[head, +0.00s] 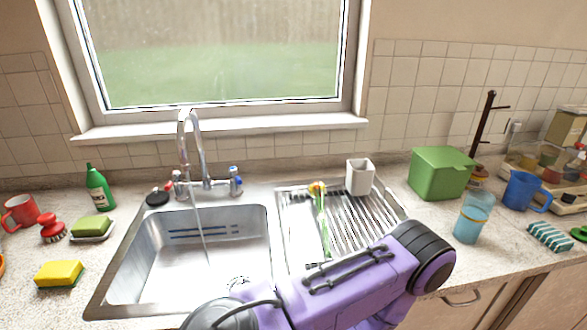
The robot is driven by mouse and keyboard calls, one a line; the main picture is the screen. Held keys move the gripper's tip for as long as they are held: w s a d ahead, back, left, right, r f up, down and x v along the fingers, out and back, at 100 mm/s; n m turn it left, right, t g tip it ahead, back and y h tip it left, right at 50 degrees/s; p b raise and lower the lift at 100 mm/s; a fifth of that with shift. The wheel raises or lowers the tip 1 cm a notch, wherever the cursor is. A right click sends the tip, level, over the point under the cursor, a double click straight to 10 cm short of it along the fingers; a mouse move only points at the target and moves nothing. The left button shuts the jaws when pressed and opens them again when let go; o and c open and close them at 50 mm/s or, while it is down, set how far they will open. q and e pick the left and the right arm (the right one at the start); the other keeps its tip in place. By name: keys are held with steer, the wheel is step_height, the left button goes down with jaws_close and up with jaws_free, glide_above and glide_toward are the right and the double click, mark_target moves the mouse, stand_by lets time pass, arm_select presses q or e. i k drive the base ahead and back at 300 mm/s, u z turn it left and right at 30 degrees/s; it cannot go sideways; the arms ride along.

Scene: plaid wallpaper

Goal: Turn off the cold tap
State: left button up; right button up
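The cold tap (236,183), with a blue mark on its top, stands on the right side of the silver faucet (190,140) behind the sink. The other tap (178,186), with red marks, stands on the left side of the faucet. A thin stream of water (201,235) runs from the spout down into the steel sink (150,275). A purple arm of mine crosses the lower middle of the view, in front of the sink and drainer. Neither gripper shows, and nothing of mine touches the cold tap.
A green soap bottle (99,188) and yellow sponge (59,274) are left.

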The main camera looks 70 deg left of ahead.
mark_target(233, 171)
steer(key=z, duration=1.05)
steer(key=i, duration=0.8)
steer(key=u, duration=4.1)
steer(key=i, duration=0.45)
steer(key=z, duration=0.05)
